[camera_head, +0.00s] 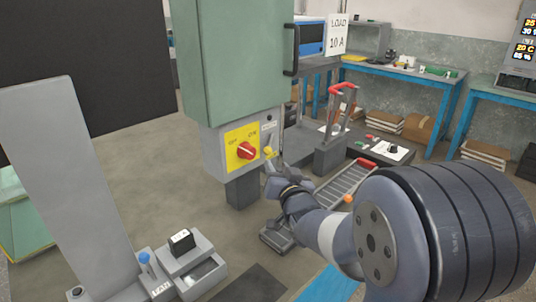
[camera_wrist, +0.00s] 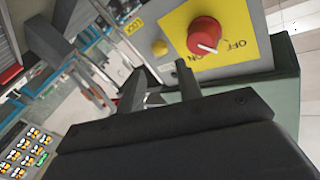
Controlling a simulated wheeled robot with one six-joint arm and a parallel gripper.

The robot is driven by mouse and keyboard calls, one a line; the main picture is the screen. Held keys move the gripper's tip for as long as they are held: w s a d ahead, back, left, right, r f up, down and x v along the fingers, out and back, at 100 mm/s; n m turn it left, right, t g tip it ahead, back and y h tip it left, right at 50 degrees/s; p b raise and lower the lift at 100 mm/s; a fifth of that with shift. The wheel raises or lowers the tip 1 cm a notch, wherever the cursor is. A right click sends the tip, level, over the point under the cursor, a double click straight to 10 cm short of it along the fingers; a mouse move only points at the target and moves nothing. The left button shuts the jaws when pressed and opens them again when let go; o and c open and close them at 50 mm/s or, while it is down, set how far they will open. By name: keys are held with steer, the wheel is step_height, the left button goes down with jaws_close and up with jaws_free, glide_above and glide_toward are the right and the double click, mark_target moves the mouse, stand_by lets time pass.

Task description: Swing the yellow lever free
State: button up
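The yellow lever shows as a small yellow knob (camera_head: 269,153) on the grey switch box (camera_head: 214,153), right of the red rotary knob (camera_head: 246,151) on its yellow plate. In the wrist view the yellow knob (camera_wrist: 160,47) sits beside the red knob (camera_wrist: 204,36). My gripper (camera_head: 272,165) is close in front of the yellow knob in the head view. In the wrist view my gripper (camera_wrist: 160,80) has its two fingers apart, with the yellow knob beyond the tips and between them in the picture. I cannot tell whether a finger touches it.
A green cabinet (camera_head: 235,60) stands over the switch box. A trolley with a red handle (camera_head: 342,88) stands behind, right of the box. A grey unit with a blue knob (camera_head: 144,258) is at the lower left.

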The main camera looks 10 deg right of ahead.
mark_target(269, 153)
steer(key=w, duration=0.7)
steer(key=shift+w+a, duration=0.3)
steer(key=c, duration=0.7)
steer(key=w+d+f+n+t+y+b, duration=0.1)
steer(key=n+b, duration=0.3)
steer(key=b, duration=0.3)
steer(key=d+f+n+t+y+b, duration=0.1)
steer(key=n+y+b, duration=0.1)
steer(key=n+b, duration=0.2)
steer(key=w+d+f+n+t+y+b, duration=0.1)
steer(key=n+b, duration=0.3)
steer(key=b, duration=0.6)
steer(key=shift+w+d+f+t+y, duration=0.3)
steer(key=shift+d+f+t, duration=0.1)
steer(key=shift+d+f, duration=0.1)
steer(key=shift+w+d+n+y+b, duration=0.15)
steer(key=shift+n+y+b, duration=0.2)
steer(key=shift+n+y, duration=0.4)
steer(key=shift+r+n, duration=0.15)
steer(key=shift+n, duration=0.2)
